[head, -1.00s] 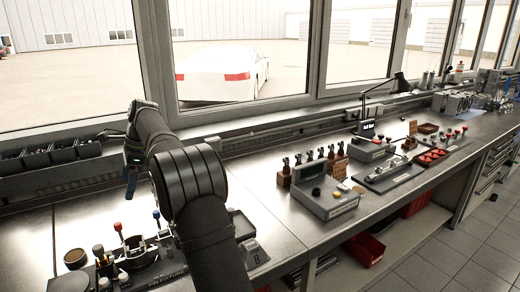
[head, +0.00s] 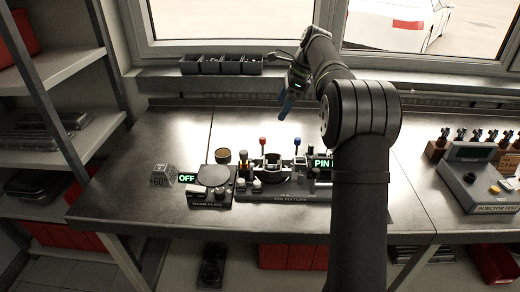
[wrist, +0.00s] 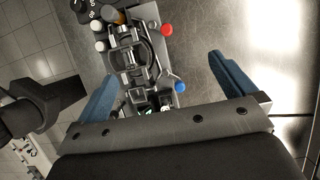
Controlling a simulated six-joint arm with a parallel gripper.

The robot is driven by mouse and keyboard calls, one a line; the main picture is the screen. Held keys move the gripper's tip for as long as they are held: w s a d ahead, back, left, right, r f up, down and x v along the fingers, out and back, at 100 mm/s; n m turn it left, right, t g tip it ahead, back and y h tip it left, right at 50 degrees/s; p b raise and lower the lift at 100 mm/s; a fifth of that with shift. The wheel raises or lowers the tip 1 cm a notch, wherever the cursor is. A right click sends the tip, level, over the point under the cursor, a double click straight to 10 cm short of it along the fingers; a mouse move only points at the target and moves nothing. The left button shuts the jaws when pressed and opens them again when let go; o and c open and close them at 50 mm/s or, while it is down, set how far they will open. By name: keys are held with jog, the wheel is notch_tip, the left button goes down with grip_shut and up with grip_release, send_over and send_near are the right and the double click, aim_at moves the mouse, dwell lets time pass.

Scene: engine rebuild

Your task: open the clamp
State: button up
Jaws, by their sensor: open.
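The pin fixture (head: 285,193) is a dark block on the bench with a round central holder (head: 272,167). A red-knobbed lever (head: 262,142) and a blue-knobbed lever (head: 297,143) stand upright on it. I cannot tell which part is the clamp. In the wrist view the fixture's metal parts (wrist: 128,55) lie below my jaws, with the red knob (wrist: 167,30) and blue knob (wrist: 180,87) to their right. My gripper (head: 287,104) is open and empty, well above and behind the fixture in the head view; its blue fingers (wrist: 163,68) are apart in the wrist view.
Black bins (head: 220,65) line the sill. The injector tester (head: 475,180) is at right. Bare bench lies at left and behind the fixture.

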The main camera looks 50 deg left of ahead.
jog(key=shift+s, duration=0.15)
jog(key=c, duration=0.5)
jog(key=s+n, duration=0.1)
jog(key=s+n+t, duration=0.1)
jog(key=shift+s+a+n+h, duration=0.1)
jog(key=shift+a+n+h, duration=0.2)
jog(key=shift+a+n, duration=0.1)
jog(key=c, duration=0.8)
jog(key=shift+o, duration=0.2)
jog(key=s+r+n+t, duration=0.2)
jog(key=s+n+t, duration=0.4)
jog(key=n, duration=0.7)
send_near(262, 139)
jog(key=x, duration=0.9)
jog(key=shift+w, duration=0.1)
grip_shut()
